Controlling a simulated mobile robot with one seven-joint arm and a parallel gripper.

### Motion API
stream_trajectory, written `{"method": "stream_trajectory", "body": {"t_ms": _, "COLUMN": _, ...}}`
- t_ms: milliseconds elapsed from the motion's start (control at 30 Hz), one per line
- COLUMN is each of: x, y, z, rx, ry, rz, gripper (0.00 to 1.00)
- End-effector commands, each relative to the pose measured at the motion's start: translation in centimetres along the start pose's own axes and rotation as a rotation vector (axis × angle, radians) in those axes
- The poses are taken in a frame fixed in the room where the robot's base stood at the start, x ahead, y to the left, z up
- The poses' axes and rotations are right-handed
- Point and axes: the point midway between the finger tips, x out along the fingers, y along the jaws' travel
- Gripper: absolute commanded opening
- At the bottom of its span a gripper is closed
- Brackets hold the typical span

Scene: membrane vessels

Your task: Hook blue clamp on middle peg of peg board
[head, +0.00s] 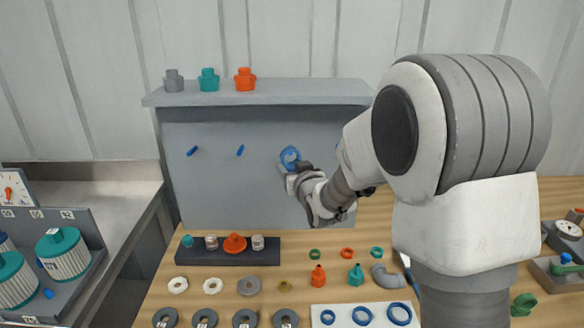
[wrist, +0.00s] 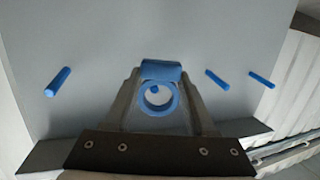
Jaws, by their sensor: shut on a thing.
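The blue clamp (wrist: 168,104) is a ring with a block on one side. My gripper (wrist: 158,92) is shut on it, with a finger on each side. It also shows in the head view (head: 289,155), in front of the grey peg board (head: 215,195). In the head view, two blue pegs (head: 193,151) (head: 240,150) stick out left of the clamp. My arm hides the board's right part.
A shelf (head: 270,97) tops the board and carries grey, teal and orange fittings (head: 208,80). A dark rack (head: 205,257) with small parts stands below on the wooden table. Rings and fittings lie in front. Wrist view: single peg left (wrist: 58,81), two right (wrist: 217,80) (wrist: 262,80).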

Motion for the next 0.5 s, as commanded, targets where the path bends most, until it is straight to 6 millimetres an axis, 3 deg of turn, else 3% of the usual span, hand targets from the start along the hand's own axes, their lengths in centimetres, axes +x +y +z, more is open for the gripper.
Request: {"method": "stream_trajectory", "body": {"t_ms": 500, "x": 3.0, "y": 0.8, "z": -0.3, "rx": -0.001, "ry": -0.002, "rz": 0.0, "gripper": 0.01}}
